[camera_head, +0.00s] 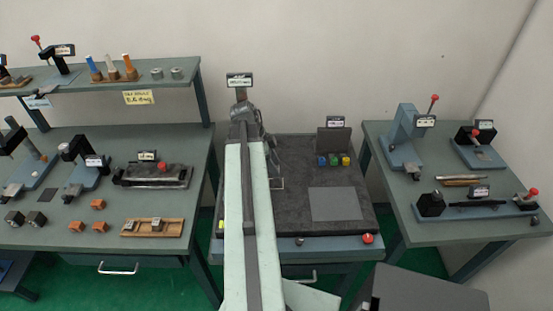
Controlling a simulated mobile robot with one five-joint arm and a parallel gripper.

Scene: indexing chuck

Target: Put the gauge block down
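My arm reaches from the bottom over the dark surface plate (295,222) on the middle bench. My gripper (277,183) is partly hidden beside the arm's far end, over the plate; its fingers are too small and covered to read. I cannot make out a gauge block in it. A plain grey square pad (335,204) lies bare on the right part of the plate. Small metal blocks sit in a wooden tray (178,228) on the left bench; I cannot tell whether they are gauge blocks.
A red button (367,239) is on the bench's front edge. The left bench (60,243) and right bench (425,236) hold fixtures. The plate around the pad is clear.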

